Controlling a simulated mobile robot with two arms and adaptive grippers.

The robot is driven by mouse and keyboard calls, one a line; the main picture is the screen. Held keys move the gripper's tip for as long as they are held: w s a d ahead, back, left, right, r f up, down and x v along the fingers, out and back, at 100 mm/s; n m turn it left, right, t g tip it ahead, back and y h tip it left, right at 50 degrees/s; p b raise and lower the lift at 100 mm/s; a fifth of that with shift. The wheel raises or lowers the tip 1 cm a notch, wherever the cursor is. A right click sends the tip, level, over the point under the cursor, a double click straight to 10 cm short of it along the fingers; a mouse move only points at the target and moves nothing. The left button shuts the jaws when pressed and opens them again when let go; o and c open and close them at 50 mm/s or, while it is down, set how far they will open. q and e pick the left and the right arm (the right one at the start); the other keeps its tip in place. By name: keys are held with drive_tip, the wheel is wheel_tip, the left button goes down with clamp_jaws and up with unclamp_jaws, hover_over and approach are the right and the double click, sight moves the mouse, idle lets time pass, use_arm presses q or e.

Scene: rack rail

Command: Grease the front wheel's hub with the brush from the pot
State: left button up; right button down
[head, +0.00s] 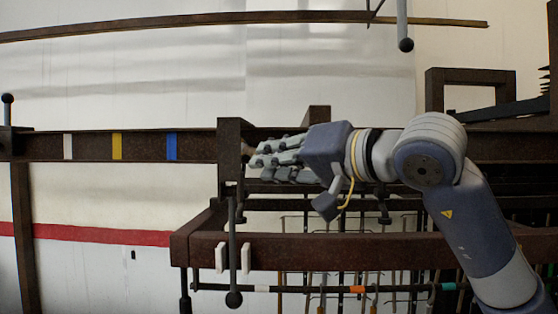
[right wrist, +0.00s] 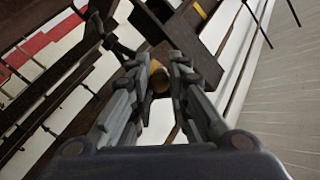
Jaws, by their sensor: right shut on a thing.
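My right gripper (head: 268,156) reaches in from the right and is shut on a small tan, rounded piece (right wrist: 158,78). The piece lies between the fingertips in the right wrist view, and the fingers hide most of it. I cannot tell whether it is the brush. The fingertips are close to a dark, rusty upright block (head: 232,182) on the rail in the head view. I cannot make out a wheel, hub or pot in either view. My left gripper is not in view.
A rusty rail (head: 92,147) with white, yellow and blue bands runs left. Below, a rusty beam (head: 310,251) carries white tabs, and hooks and rods hang under it. A ball-ended rod (head: 232,270) hangs in front. A dark frame (head: 470,78) stands at the right.

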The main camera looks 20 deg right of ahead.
drive_tip(key=shift+w+a+f+b, duration=0.1)
drive_tip(key=shift+a+f+b, duration=0.15)
drive_tip(key=shift+f+b, duration=0.2)
drive_tip(key=shift+d+f, duration=0.15)
drive_tip(key=shift+f, duration=0.2)
drive_tip(key=shift+d+f+b, duration=0.15)
drive_tip(key=shift+b, duration=0.25)
drive_tip(key=shift+d, duration=0.2)
drive_tip(key=shift+s+d+r+p, duration=0.3)
drive_tip(key=shift+s+d+r, duration=0.05)
drive_tip(key=shift+d+r, duration=0.2)
